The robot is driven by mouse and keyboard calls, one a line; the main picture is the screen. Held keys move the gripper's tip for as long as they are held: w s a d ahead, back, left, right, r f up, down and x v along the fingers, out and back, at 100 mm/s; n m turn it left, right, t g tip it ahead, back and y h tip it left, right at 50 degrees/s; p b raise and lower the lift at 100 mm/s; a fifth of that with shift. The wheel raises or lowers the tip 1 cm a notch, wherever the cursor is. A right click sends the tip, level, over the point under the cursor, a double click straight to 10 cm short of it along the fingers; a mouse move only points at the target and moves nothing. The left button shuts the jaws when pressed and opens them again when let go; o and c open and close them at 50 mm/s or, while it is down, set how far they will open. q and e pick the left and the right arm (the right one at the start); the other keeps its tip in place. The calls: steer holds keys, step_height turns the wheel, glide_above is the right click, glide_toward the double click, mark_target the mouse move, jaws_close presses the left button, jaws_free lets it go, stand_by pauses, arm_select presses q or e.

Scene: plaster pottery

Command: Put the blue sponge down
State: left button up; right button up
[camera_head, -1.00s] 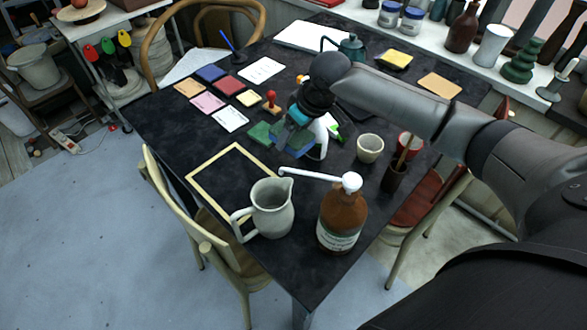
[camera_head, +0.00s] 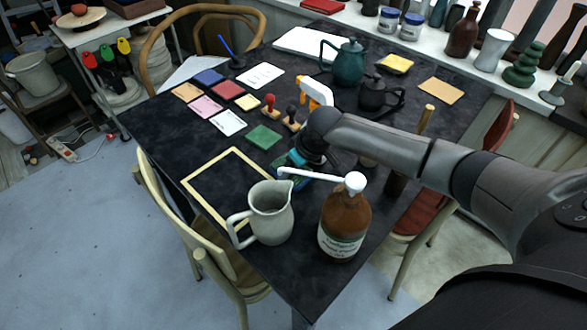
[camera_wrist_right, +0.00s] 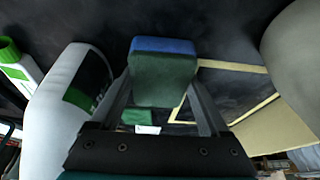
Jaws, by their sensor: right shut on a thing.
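The blue sponge (camera_wrist_right: 164,46) has a blue layer and a dark green layer. In the right wrist view it sits between the two fingers of my right gripper (camera_wrist_right: 160,92), which is shut on it. In the head view my right gripper (camera_head: 296,168) points down over the black table, just behind the white pump nozzle. Only a small part of the sponge shows there, below the gripper. I cannot tell whether it touches the table. My left gripper is not in view.
A grey pitcher (camera_head: 270,214) and a brown pump bottle (camera_head: 343,228) stand close in front of the gripper. A yellow-edged frame (camera_head: 195,199) lies to its left. A green pad (camera_head: 264,137) and stamps (camera_head: 292,116) lie behind. The black table (camera_head: 165,135) is clear at its left edge.

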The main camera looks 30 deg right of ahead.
steer(key=o, duration=1)
steer(key=shift+f, duration=0.1)
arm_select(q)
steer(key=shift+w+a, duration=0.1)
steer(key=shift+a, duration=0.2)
arm_select(e)
steer(key=shift+o, duration=0.2)
steer(key=shift+r, duration=0.4)
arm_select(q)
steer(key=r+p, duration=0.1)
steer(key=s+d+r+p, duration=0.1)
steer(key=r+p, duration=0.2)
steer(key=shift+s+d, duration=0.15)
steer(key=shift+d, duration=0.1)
arm_select(e)
steer(key=v, duration=1.1)
steer(key=shift+r, duration=0.25)
steer(key=shift+s+d, duration=0.1)
